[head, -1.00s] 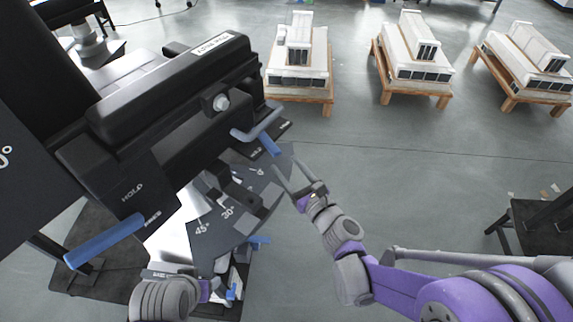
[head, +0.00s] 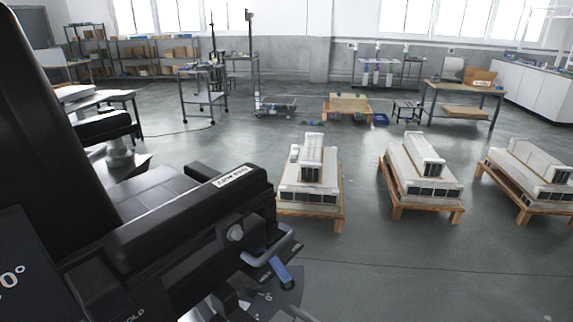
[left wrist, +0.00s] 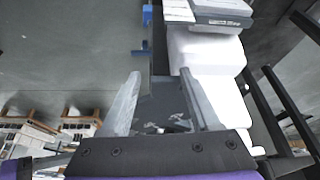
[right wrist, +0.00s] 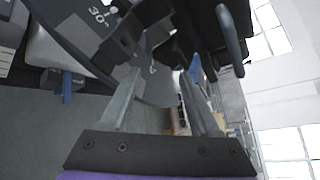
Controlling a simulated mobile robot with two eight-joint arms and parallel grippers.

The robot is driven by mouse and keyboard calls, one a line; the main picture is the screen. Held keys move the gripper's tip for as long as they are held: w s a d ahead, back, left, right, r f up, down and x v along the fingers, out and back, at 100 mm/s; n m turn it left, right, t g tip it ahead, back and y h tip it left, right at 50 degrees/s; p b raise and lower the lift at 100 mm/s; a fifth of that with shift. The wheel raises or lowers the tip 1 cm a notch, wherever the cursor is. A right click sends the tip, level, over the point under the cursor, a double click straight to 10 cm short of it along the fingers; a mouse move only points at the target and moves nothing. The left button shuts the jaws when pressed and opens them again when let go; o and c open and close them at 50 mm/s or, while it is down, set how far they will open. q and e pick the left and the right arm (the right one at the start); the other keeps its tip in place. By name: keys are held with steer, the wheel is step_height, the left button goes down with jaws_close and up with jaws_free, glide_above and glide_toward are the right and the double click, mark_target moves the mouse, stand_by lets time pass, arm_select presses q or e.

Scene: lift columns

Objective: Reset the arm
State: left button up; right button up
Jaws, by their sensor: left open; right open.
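The black machine arm (head: 190,220) rises tilted on the left of the head view, with a small white label on top. A grey lever with a blue end (head: 280,270) juts from its right side, above a dark plate with angle marks. This angle plate (right wrist: 85,35) also shows in the right wrist view, reading 30°. My right gripper (right wrist: 158,80) is open and empty, with the plate and black machine parts beyond its fingers. My left gripper (left wrist: 160,76) is open and empty, with a white machine body (left wrist: 205,55) beyond it. Neither gripper shows in the head view.
Several white units on wooden pallets stand across the floor; the nearest pallet (head: 325,212) is just right of the machine. Open grey floor (head: 430,265) lies in front of them. A wheeled cart (head: 203,92), shelves and a workbench (head: 462,95) stand farther back.

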steer(key=s+d+f+n+g+h, duration=0.3)
steer(key=s+d+f+n+h, duration=0.1)
steer(key=s+d+n, duration=0.4)
steer(key=s+d+f+n+g+h, duration=0.3)
steer(key=s+d+f+n+h, duration=0.15)
steer(key=s+d+n, duration=0.35)
arm_select(q)
step_height(320, 180, up, 16)
steer(key=w+p, duration=0.2)
steer(key=p, duration=1.2)
steer(key=shift+f+t, duration=0.15)
steer(key=shift+t, duration=0.15)
arm_select(e)
step_height(320, 180, up, 17)
steer(key=n, duration=0.1)
steer(key=shift+f+h, duration=0.15)
steer(key=shift+h, duration=0.3)
